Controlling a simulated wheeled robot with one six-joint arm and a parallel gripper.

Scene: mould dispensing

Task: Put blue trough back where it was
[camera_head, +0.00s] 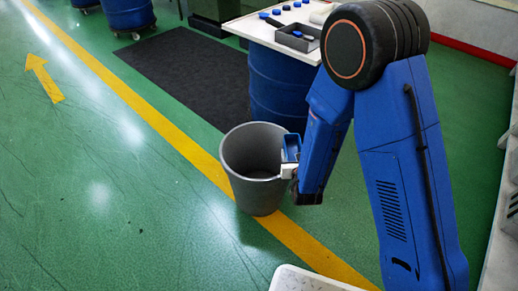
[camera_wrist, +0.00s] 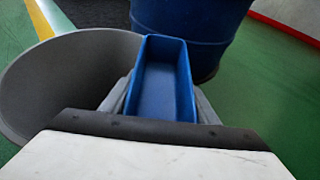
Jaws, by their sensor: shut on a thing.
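The blue trough (camera_head: 291,148) is in my gripper (camera_head: 288,168), beside the right rim of the grey bin in the head view. In the wrist view the blue trough (camera_wrist: 162,85) lies between the two grey fingers of my gripper (camera_wrist: 163,100), which is shut on it. I see into the trough, and its inside looks empty. Its near end is hidden behind the gripper body. The trough's far end points toward the blue drum.
A grey bin (camera_head: 256,195) stands open on the floor, close to the trough. Behind it a white tabletop (camera_head: 262,32) rests on a blue drum (camera_head: 275,92), holding a dark tray (camera_head: 298,38) and several small blue items. A white surface (camera_head: 300,281) is at the bottom edge.

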